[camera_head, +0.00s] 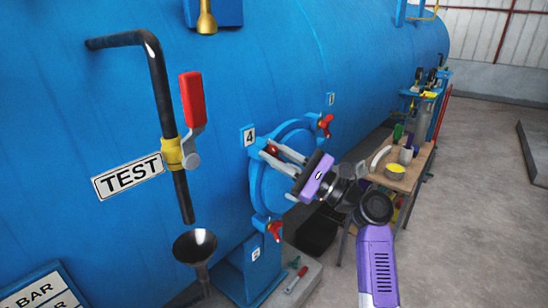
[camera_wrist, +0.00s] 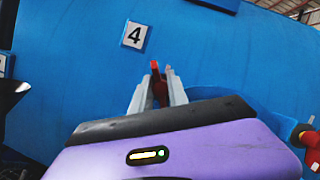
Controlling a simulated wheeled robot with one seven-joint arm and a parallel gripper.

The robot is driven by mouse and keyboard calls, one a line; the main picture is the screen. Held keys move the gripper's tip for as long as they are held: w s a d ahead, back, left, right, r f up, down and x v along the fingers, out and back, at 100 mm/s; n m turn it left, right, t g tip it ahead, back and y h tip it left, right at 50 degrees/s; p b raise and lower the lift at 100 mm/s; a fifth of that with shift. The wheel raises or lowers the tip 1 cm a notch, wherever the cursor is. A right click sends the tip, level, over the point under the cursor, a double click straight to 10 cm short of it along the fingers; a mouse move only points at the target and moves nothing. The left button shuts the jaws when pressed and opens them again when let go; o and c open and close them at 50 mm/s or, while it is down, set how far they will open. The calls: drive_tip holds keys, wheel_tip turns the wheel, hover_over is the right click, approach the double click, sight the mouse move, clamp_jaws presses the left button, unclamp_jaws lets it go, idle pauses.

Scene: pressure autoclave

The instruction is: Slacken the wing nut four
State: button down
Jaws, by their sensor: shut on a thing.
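Wing nut four (camera_head: 271,150) is red and sits at the upper left rim of the round blue hatch (camera_head: 266,190), below the plate marked 4 (camera_head: 249,136). My gripper (camera_head: 274,148) reaches it from the lower right, with its grey fingers on either side of the nut. In the wrist view the red nut (camera_wrist: 156,72) shows between the fingertips of my gripper (camera_wrist: 158,84), below the 4 plate (camera_wrist: 134,35). My gripper is shut on the nut. The fingers hide much of it, and its bolt cannot be made out.
Other red wing nuts sit at the hatch's upper right (camera_head: 325,124) and bottom (camera_head: 274,231). A black pipe with a red-handled valve (camera_head: 192,100) and a funnel (camera_head: 195,246) stand to the left. A cluttered wooden table (camera_head: 408,178) is at the right. Open floor lies beyond it.

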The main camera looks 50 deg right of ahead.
drive_tip(key=n+g+y, duration=0.1)
drive_tip(key=n, duration=0.2)
drive_tip(key=n+g+y, duration=0.1)
drive_tip(key=n, duration=0.3)
drive_tip(key=n+g, duration=0.1)
drive_tip(key=n, duration=0.2)
drive_tip(key=n+g+p, duration=0.1)
drive_tip(key=n, duration=0.2)
drive_tip(key=shift+f+n+g, duration=0.15)
drive_tip(key=shift+n+g, duration=0.25)
drive_tip(key=n+g, duration=0.1)
drive_tip(key=n, duration=0.1)
drive_tip(key=n+h+p, duration=0.1)
drive_tip(key=n, duration=0.2)
drive_tip(key=shift+f+g+h, duration=0.15)
drive_tip(key=shift+g+h, duration=0.15)
drive_tip(key=shift+g, duration=0.1)
drive_tip(key=n+h, duration=0.2)
drive_tip(key=n, duration=0.2)
drive_tip(key=shift+f+g, duration=0.15)
drive_tip(key=shift+g, duration=0.25)
drive_tip(key=c, duration=1.3)
unclamp_jaws()
drive_tip(key=shift+s, duration=0.1)
